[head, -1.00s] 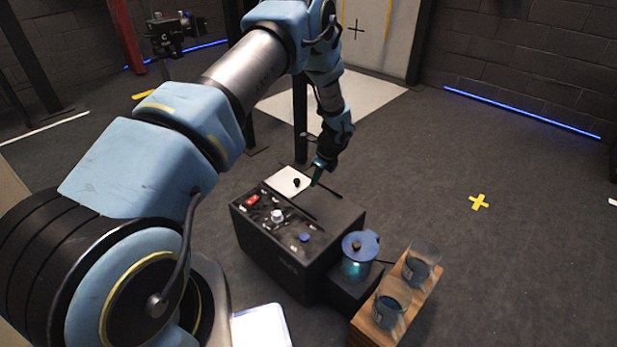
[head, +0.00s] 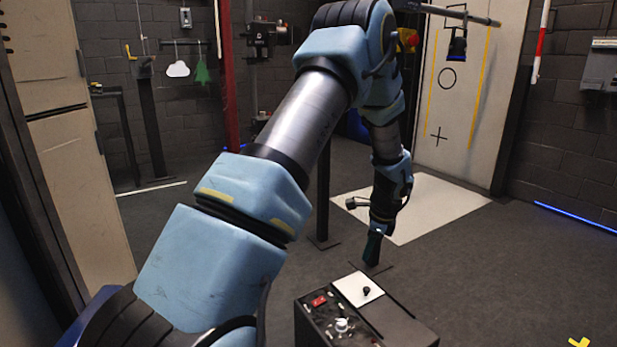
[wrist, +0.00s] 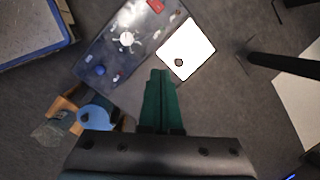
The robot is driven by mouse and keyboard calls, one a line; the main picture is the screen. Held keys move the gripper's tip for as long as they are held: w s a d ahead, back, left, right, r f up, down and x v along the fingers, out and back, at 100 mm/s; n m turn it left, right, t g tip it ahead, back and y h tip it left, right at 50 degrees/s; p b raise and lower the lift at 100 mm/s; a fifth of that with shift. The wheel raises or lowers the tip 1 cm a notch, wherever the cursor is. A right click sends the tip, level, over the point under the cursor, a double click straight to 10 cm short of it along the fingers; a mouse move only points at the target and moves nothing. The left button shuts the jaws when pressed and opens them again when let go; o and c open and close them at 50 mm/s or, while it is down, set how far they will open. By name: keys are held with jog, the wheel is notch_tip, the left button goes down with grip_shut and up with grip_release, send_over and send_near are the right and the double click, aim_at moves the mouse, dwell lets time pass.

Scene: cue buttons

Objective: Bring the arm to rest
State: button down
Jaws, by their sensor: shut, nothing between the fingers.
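My gripper (head: 372,249) points down in the head view, above and just behind the black button box (head: 405,325). Its green fingers (wrist: 160,100) are together and empty in the wrist view. The box carries a white plate with a black knob (head: 366,291), a red switch (head: 319,300) and a pale round knob (head: 342,324). The wrist view also shows a blue button (wrist: 100,70) on the box. My gripper is apart from the box. The lower part of the box is cut off in the head view.
A white floor panel (head: 440,205) lies beyond my gripper. Open floor (head: 510,270) is at the right.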

jog(key=s+a+r+n+h, duration=0.1)
jog(key=s+a+r+n, duration=0.2)
jog(key=a+r+n, duration=0.4)
jog(key=s+a+r+n, duration=0.4)
jog(key=a, duration=0.5)
jog(key=s+a+r+n+h, duration=0.1)
jog(key=s+a+r+n, duration=0.3)
jog(key=s+a+n, duration=0.55)
notch_tip(320, 180, up, 27)
jog(key=s+p, duration=0.1)
jog(key=p, duration=2.6)
jog(key=shift+d+r+p, duration=0.2)
jog(key=shift+d+p, duration=0.1)
jog(key=shift+d, duration=0.1)
